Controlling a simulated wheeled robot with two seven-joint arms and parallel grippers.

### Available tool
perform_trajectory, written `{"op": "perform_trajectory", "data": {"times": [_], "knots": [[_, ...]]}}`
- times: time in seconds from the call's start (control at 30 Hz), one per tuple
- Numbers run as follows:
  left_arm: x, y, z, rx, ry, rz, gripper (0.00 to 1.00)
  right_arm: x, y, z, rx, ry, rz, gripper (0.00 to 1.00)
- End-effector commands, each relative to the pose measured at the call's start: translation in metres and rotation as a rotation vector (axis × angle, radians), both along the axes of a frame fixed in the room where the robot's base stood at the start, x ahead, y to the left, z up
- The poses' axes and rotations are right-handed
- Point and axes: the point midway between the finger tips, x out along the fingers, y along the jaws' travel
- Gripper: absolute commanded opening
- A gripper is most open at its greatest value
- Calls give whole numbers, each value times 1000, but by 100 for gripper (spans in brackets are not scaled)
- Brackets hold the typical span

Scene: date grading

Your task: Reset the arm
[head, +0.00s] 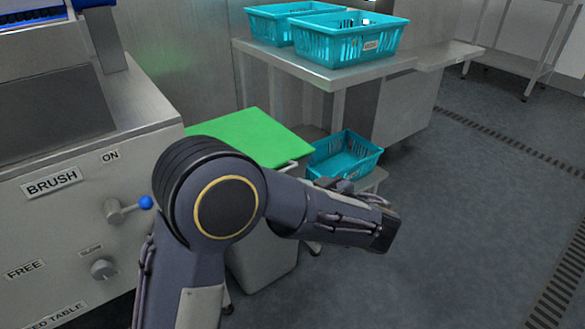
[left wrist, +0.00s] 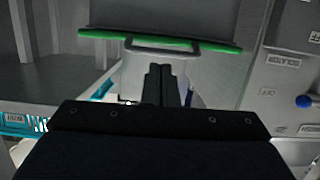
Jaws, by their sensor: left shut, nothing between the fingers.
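My left arm rises from the bottom of the head view, bends at a large round joint, and reaches right. Its gripper end (head: 383,232) is over the open floor, in front of the low teal crate. In the left wrist view my left gripper (left wrist: 160,70) shows two dark fingers pressed together with nothing between them. Behind the fingers in that view are a grey bin-like body and a green-edged board (left wrist: 215,45). My right gripper is in neither view.
A machine with a BRUSH label and a blue-tipped lever (head: 146,202) stands at left. A green board (head: 245,136) lies behind my arm. Teal crates (head: 350,50) stand on a steel table, and a low teal crate (head: 325,172) sits below. Floor at right is clear.

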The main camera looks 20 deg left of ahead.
Motion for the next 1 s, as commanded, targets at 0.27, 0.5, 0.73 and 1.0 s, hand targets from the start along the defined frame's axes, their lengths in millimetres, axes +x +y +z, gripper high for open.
{"op": "perform_trajectory", "data": {"times": [0.27, 0.5, 0.73, 1.0], "knots": [[-9, -7, -5, -2, 8, 4, 0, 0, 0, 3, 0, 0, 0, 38], [-56, 74, -8, -116, 381, 80, 0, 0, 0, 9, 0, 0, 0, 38], [-166, 135, -27, -455, 865, -103, 0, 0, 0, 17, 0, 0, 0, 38], [-255, 116, -29, -743, 913, -573, 0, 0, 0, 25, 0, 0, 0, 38]]}}
